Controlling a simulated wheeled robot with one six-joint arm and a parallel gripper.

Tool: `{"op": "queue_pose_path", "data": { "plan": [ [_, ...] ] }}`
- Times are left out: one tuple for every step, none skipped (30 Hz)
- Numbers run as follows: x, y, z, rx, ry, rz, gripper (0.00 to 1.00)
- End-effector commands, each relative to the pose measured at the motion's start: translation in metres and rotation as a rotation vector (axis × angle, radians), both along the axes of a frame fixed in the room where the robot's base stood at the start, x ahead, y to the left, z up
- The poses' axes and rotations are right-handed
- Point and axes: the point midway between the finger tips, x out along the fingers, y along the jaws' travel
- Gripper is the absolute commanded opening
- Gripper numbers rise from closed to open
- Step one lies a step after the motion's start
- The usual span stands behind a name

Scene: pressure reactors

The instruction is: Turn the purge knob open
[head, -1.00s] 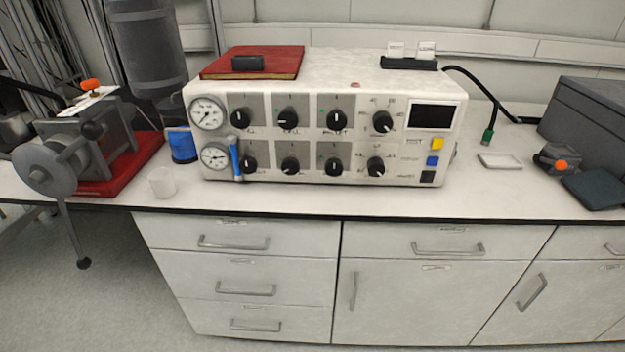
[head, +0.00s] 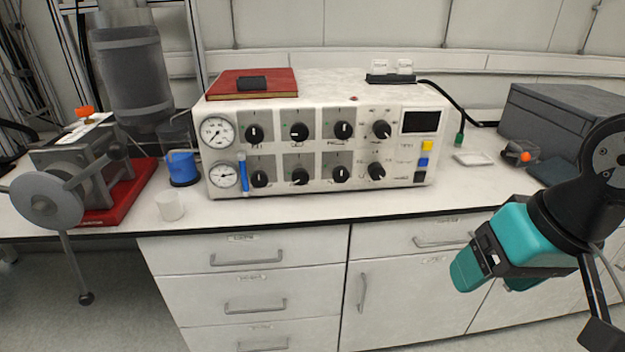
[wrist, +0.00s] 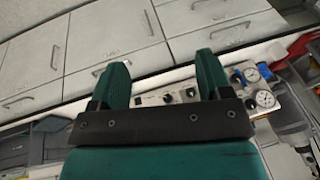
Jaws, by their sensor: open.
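A white control box (head: 320,200) stands on the bench with two rows of black knobs. The upper row has knobs at the left (head: 254,133), second (head: 298,131), third (head: 343,130) and right (head: 381,129). The lower row has matching knobs, among them the left one (head: 260,178) and the third (head: 340,173). The labels are too small to read, so I cannot tell which is the purge knob. My teal gripper (head: 494,280) is open and empty, in front of the drawers, right of and below the box. In the wrist view, its fingers (wrist: 160,68) are spread apart.
A blue-handled lever (head: 242,170) stands beside the gauges on the box front. A white cup (head: 170,205) and blue container (head: 183,168) stand left of the box. A red book (head: 253,84) lies on top. The bench front before the box is clear.

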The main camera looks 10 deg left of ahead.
Motion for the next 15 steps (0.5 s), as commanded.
{"op": "queue_pose_path", "data": {
  "plan": [
    [0.029,0.0,-0.025,-0.034,-0.037,-0.12,0.72],
    [0.05,-0.001,-0.037,-0.053,-0.08,-0.206,0.72],
    [0.077,-0.004,-0.051,-0.077,-0.151,-0.316,0.72],
    [0.097,-0.005,-0.062,-0.093,-0.214,-0.391,0.72],
    [0.116,-0.006,-0.07,-0.103,-0.285,-0.458,0.72],
    [0.14,-0.005,-0.079,-0.11,-0.388,-0.53,0.72],
    [0.157,-0.003,-0.085,-0.108,-0.468,-0.572,0.72],
    [0.172,0.0,-0.09,-0.101,-0.553,-0.603,0.72],
    [0.189,0.008,-0.094,-0.081,-0.666,-0.624,0.72],
    [0.2,0.016,-0.096,-0.058,-0.748,-0.627,0.72],
    [0.208,0.026,-0.098,-0.032,-0.826,-0.621,0.72],
    [0.217,0.04,-0.1,0.009,-0.92,-0.595,0.72],
    [0.221,0.053,-0.101,0.044,-0.983,-0.569,0.72],
    [0.223,0.065,-0.102,0.078,-1.037,-0.537,0.72],
    [0.224,0.082,-0.104,0.124,-1.097,-0.49,0.72]
  ]
}}
